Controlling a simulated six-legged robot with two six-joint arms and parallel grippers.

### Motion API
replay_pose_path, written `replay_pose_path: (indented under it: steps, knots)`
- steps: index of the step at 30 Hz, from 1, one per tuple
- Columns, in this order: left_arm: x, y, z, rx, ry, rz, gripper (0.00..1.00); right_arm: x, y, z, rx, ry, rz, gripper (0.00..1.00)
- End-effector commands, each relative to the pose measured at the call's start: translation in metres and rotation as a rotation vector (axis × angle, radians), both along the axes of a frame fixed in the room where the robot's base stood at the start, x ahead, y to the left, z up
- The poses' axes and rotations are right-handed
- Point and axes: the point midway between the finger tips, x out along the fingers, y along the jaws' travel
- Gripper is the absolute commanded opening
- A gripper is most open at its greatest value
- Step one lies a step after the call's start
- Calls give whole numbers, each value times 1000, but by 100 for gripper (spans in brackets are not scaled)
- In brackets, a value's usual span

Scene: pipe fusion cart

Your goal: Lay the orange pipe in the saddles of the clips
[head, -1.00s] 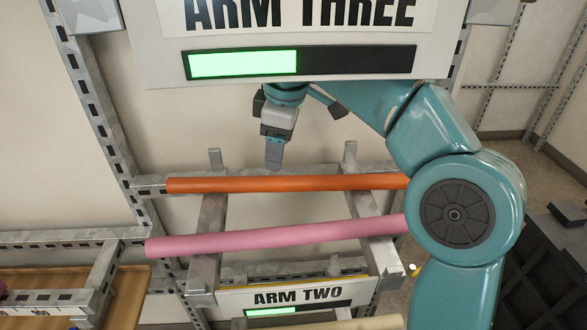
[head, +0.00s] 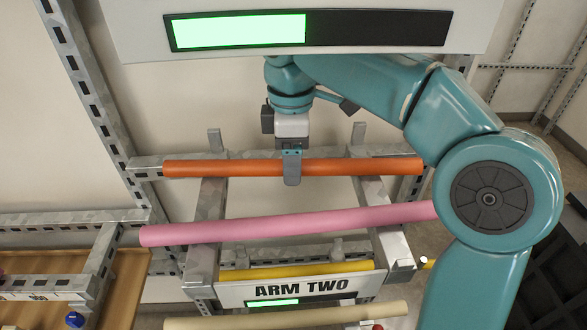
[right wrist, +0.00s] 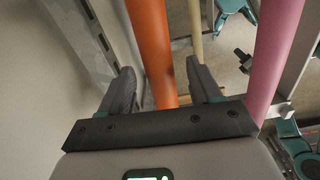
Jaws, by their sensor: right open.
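The orange pipe (head: 220,168) lies level across the upper rack arms in the head view. It also runs away from the camera in the right wrist view (right wrist: 150,45). My right gripper (head: 291,178) is at the pipe's middle, with one finger in front of it and the other hidden behind. In the right wrist view the open fingers (right wrist: 160,72) stand on either side of the orange pipe, with gaps visible. My left gripper is not in view. I cannot make out the clips.
A pink pipe (head: 300,223) lies in front of the orange one, with a yellow pipe (head: 265,271) and a cream pipe (head: 270,318) lower down. Upright posts (head: 358,136) stand at the rack arm ends. A wooden bench top (head: 125,290) is at lower left.

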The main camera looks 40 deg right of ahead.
Motion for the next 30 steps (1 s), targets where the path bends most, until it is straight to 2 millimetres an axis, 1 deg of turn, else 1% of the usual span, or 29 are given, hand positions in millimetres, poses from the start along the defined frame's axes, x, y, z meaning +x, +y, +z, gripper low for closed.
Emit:
replay_pose_path:
  steps: [2,8,9,11,12,14,23,26,30]
  knots:
    - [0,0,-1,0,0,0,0,0,-1,-4,0,-1,-2,63]
    - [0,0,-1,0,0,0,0,1,-2,-4,1,-2,-3,63]
    - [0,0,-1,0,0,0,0,2,-2,-4,1,-2,-3,50]
    - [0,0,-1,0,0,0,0,2,-2,-4,1,-2,-3,31]
    - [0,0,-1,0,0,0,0,2,-3,-4,1,-2,-3,18]
    - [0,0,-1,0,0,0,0,2,-3,-4,1,-2,-3,0]
    - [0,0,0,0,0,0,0,2,-3,-2,1,-3,-3,0]
    - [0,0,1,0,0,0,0,2,-3,3,0,-3,-3,0]
    - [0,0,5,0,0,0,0,3,-2,17,1,-4,-2,0]
